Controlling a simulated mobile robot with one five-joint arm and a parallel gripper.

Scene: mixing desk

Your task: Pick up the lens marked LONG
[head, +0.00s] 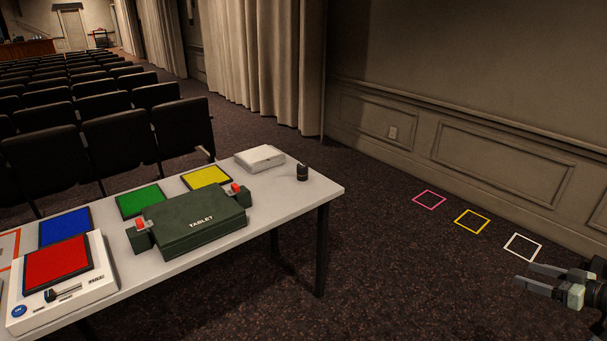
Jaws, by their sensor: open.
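A small dark upright cylinder (302,173) stands near the far right corner of the white table (322,186). It may be a lens, but no marking on it can be read. I see no object with a legible LONG label. My gripper (527,274) is at the lower right edge of the head view, open and with nothing seen between its fingers. It is over the floor to the right, well apart from the table and the cylinder.
A green TABLET case (190,222) with red latches sits mid-table. A white box (260,158) lies left of the cylinder. Yellow (206,176), green (142,199) and blue (65,227) pads and a red-topped device (62,293) lie further left.

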